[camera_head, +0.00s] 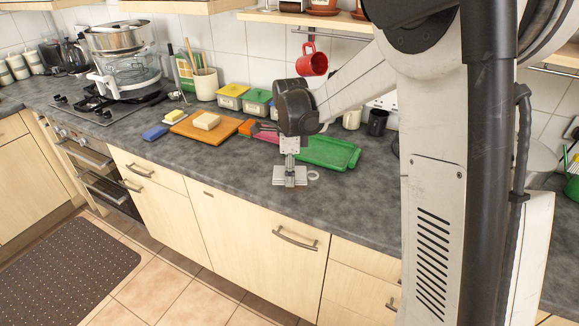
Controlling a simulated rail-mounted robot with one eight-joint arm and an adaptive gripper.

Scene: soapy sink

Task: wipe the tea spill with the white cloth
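My gripper (290,177) points down over the grey worktop (240,168), near its front edge, to the left of a green tray. Its end is small and pale in this view, and I cannot tell whether the fingers are open or shut. A pale grey-white patch shows at the fingertips; I cannot tell whether it is the white cloth or part of the gripper. A small white ring-shaped thing (313,175) lies on the worktop just right of the gripper. I cannot make out the tea spill with certainty.
The green tray (328,153) lies behind and right of my gripper. An orange board (184,128) with a pale block (206,121) and a blue sponge-like block (155,132) lie to the left. A red mug (313,63) hangs above.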

